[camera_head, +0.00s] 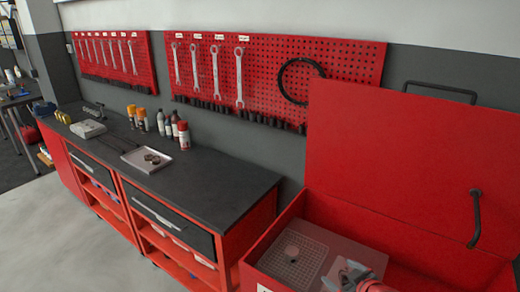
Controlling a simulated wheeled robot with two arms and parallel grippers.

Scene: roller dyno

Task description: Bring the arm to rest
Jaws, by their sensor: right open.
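My right gripper (346,274) shows at the bottom edge of the head view, right of centre. It is open, and I see nothing between its fingers. It is over or just inside the open red box (268,240); I cannot tell its exact height. Most of the right arm is cut off by the frame's lower edge. My left gripper and left arm are out of view.
The box's red lid (400,170) stands raised at the right. A workbench (225,186) runs left, with a tray (130,163), bottles and cans on top. Red pegboards (345,62) with wrenches hang behind. Grey floor (50,230) at lower left is clear.

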